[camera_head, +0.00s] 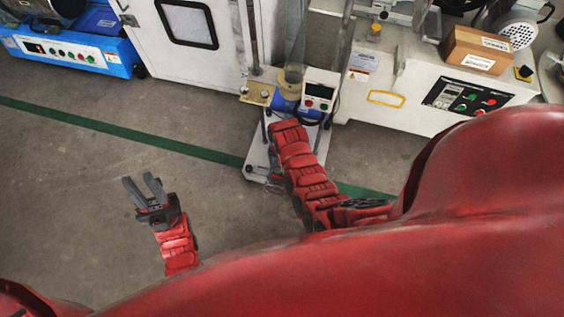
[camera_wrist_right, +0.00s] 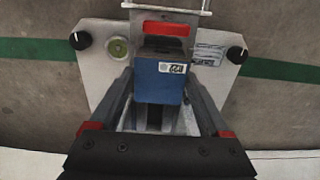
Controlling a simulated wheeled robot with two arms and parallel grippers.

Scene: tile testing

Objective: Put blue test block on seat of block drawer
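A blue block (camera_wrist_right: 160,88) with a white printed label lies between the two fingers of my right gripper (camera_wrist_right: 160,76) in the right wrist view. The fingertips are close to its sides. I cannot tell whether they touch or press on it. My left gripper (camera_head: 143,190) is open and empty above the floor, left of the device.
A white machine (camera_head: 425,85) stands behind to the right, with a cardboard box (camera_head: 478,50) on top. A blue machine (camera_head: 75,52) stands far left. The floor at left is clear.

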